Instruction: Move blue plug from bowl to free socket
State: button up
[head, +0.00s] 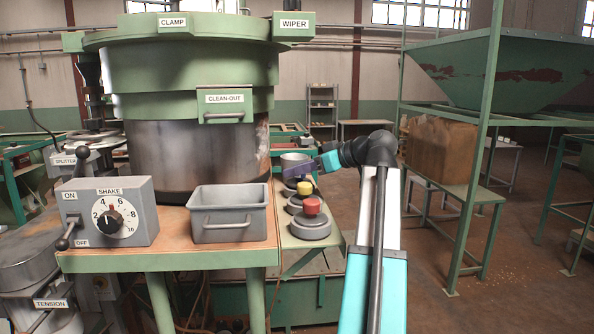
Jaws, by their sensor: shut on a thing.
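My gripper (291,173) is at the end of my arm, reaching left over the green side bench. It is shut, just in front of a grey metal bowl (295,158). The blue plug is hard to make out among the purple fingers, which look closed on it. A red plug (311,206) stands in the nearest round grey socket (310,229). A yellow plug (304,188) stands in the socket behind it (295,206). Another socket (289,191) shows partly behind the yellow one, below my gripper; its top is partly hidden.
Left of the bench stands a large green and steel hopper (190,75) on a wooden-topped table. A grey bin (231,216) and a SHAKE control box (108,212) stand on that table. A green frame (480,150) with a cardboard box (441,150) stands to the right.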

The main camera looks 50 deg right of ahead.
jog(key=shift+f, duration=0.35)
jog(key=o, duration=0.9)
jog(key=shift+s, duration=0.15)
jog(key=p+v, duration=0.1)
jog(key=v, duration=1)
dwell(0.8)
dwell(0.8)
